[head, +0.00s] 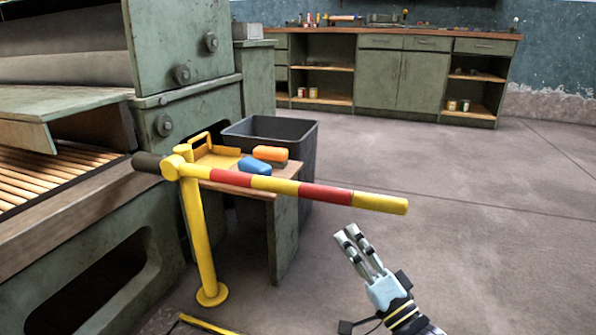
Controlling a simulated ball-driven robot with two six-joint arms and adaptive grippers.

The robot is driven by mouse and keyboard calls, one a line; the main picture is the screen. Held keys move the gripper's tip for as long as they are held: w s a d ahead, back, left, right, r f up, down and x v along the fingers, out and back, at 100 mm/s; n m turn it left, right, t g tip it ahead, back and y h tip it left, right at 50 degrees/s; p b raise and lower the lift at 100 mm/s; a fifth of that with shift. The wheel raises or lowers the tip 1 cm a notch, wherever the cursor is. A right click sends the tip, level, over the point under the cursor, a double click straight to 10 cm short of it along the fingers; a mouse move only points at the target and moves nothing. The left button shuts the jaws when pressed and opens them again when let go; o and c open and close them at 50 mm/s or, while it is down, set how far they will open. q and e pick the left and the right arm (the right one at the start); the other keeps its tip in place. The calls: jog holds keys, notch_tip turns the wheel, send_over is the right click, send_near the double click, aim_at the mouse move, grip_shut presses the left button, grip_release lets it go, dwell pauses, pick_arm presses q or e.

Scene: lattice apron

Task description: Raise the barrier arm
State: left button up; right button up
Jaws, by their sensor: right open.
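The barrier arm (325,194) is a red and yellow striped bar. It lies nearly level, sloping slightly down to its yellow free end at the right. A dark counterweight (148,161) sits at its left end. It is mounted on top of a yellow post (198,235) with a round foot on the floor. My right gripper (347,236) is below and in front of the arm's right part, apart from it in the picture. Its fingers point up and left, open and with nothing between them. My left gripper is not in view.
Behind the arm, a small table (283,235) bears a blue block (254,166), an orange block (270,153) and a yellow tray (215,158). A dark bin (303,140) stands behind it. A green machine (165,230) fills the left. The floor at right is clear up to the cabinets (405,75).

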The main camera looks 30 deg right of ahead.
aim_at(320, 194)
jog(key=x, duration=0.4)
jog(key=r+b+x, duration=0.1)
jog(key=x, duration=0.3)
jog(key=b+x, duration=0.1)
jog(key=x, duration=0.3)
jog(key=shift+s+r, duration=0.25)
jog(key=shift+s, duration=0.1)
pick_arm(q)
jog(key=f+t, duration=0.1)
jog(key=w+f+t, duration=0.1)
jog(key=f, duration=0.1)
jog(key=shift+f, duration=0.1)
pick_arm(e)
jog(key=shift+w+r, duration=0.2)
jog(key=shift+w, duration=0.05)
grip_shut()
